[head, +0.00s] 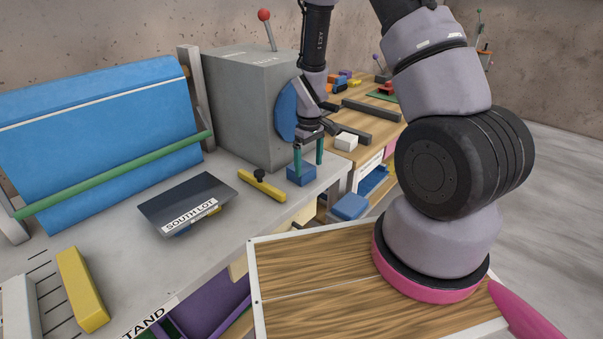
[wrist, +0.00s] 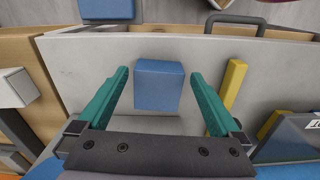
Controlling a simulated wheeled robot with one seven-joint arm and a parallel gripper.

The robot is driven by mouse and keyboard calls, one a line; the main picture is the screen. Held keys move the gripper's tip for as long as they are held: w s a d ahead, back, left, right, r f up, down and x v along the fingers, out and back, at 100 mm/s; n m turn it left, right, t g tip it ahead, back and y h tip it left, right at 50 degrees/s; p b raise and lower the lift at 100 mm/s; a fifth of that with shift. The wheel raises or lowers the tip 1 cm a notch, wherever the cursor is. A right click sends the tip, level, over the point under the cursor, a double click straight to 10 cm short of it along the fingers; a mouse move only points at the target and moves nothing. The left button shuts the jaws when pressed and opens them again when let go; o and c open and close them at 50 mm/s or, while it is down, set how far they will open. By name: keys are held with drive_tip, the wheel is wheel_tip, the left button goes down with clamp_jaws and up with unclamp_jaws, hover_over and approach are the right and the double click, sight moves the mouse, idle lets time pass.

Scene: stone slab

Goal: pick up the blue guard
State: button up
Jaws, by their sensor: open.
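A small blue block (head: 301,177), which may be the blue guard, sits on the grey slab near its right edge. My gripper (head: 308,168) points down over it with teal fingers apart. In the wrist view the blue block (wrist: 159,88) lies between the open fingers (wrist: 160,75), with a gap on each side. Nothing is held. Other blue parts show in the head view: a large tilted panel (head: 95,125) behind a green bar, and a round disc (head: 287,110) on the grey machine, partly hidden by my arm.
A yellow bar with a black knob (head: 262,186) lies just left of the block. A dark plate labelled SOUTH LOT (head: 187,203) is further left. The grey machine (head: 250,95) stands behind. Another blue piece (head: 349,207) sits lower, beyond the slab edge.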

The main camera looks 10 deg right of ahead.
sight(309, 171)
wheel_tip(309, 171, down, 4)
drive_tip(key=shift+r, duration=0.15)
drive_tip(key=c, duration=1.1)
